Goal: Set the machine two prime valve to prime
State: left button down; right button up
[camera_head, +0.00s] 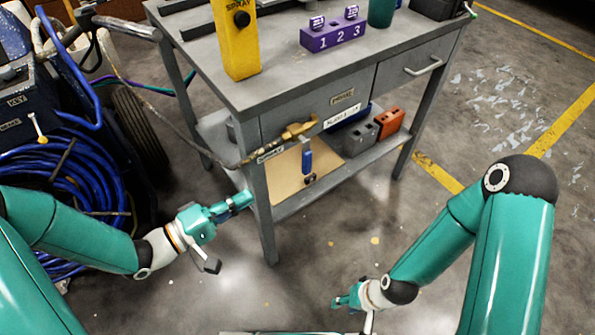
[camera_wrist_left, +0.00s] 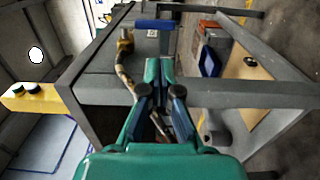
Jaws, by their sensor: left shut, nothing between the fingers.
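My left gripper (camera_head: 240,200) is shut and empty, right of the machine and by the bench's front leg. It fills the lower middle of the left wrist view (camera_wrist_left: 160,68). A brass fitting (camera_head: 299,130) with a blue handle (camera_head: 307,160) hangs at the bench front. My right gripper (camera_head: 345,298) is low over the floor; its fingers are too small to judge.
A grey workbench (camera_head: 300,85) with a drawer and lower shelf stands in the middle. Coiled blue hose (camera_head: 75,180) lies at the left. Floor is open at the right.

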aim_at(303, 166)
pick_arm(q)
jog(key=b+x, duration=0.2)
jog(key=x, duration=1)
jog(key=shift+w+d+b, duration=0.15)
jog(key=shift+d+b, duration=0.15)
